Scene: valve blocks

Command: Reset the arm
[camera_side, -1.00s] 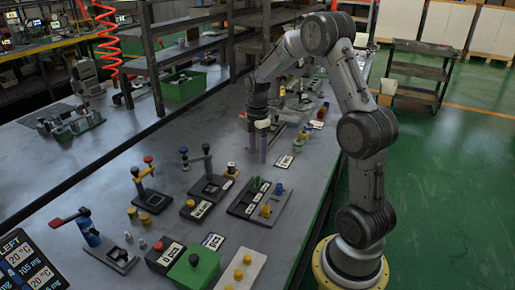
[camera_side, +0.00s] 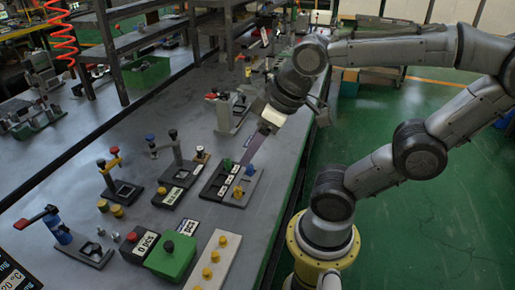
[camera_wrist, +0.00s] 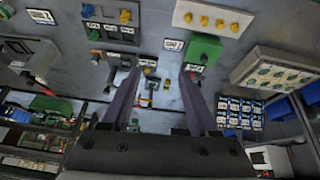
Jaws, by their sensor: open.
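My gripper (camera_side: 254,148) hangs tilted at the end of my arm, over the right part of the bench in the side view. Its purple fingers appear just behind a dark block with green, blue and yellow knobs (camera_side: 232,186); its height above the bench is unclear. In the wrist view, my gripper (camera_wrist: 160,74) has its two purple fingers well apart, with nothing held between them. The knob block (camera_wrist: 108,24) shows at the upper left there. A small dark block (camera_wrist: 150,84) shows between the fingers, apparently farther off on the bench.
Lever valve blocks (camera_side: 122,188) stand left of the knob block. Shelves (camera_side: 130,50) line the back. Green floor (camera_side: 400,240) is open on the right.

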